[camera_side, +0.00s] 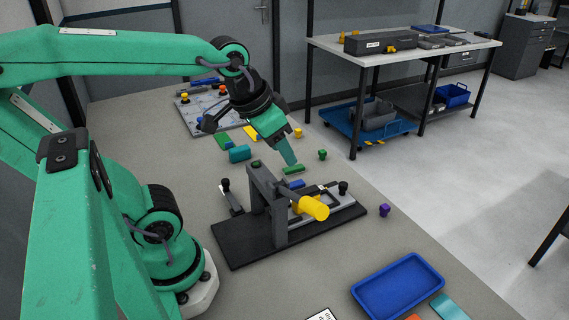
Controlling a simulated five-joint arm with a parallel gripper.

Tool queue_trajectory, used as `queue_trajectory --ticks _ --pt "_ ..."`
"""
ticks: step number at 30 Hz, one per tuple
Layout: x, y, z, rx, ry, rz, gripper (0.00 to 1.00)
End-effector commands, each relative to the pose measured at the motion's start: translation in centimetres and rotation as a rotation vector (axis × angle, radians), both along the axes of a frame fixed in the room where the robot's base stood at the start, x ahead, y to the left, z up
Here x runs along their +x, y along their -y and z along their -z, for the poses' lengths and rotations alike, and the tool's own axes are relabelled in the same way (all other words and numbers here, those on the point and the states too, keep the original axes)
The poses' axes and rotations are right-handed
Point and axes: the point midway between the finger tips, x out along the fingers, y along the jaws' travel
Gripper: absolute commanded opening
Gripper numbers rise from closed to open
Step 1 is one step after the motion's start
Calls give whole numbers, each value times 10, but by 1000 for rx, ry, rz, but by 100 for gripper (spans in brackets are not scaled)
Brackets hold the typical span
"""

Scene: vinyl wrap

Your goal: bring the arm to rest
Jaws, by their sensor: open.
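My gripper (287,157) is at the end of my green arm, which reaches in from the left. It points down and to the right, above the table behind the dark fixture. Only one finger shows clearly, a teal one; the other is hidden or merged with it. I see nothing held. A small green block (293,169) lies just below the fingertip; I cannot tell whether they touch.
A black-based fixture (240,247) with a yellow handle (312,207) stands in front of my gripper. A blue tray (398,287) lies at the front right. Several small coloured blocks lie around, including a purple one (384,210) and a teal one (240,154). A workbench (400,50) stands behind.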

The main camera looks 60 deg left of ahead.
Motion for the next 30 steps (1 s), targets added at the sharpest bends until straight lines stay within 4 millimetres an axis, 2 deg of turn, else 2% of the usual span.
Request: queue_trajectory --ticks 3,9,30 --pt "-14 2 3 -3 31 1 45" --pt "-25 3 6 -6 52 2 45" --pt "-26 3 7 -6 53 2 45"
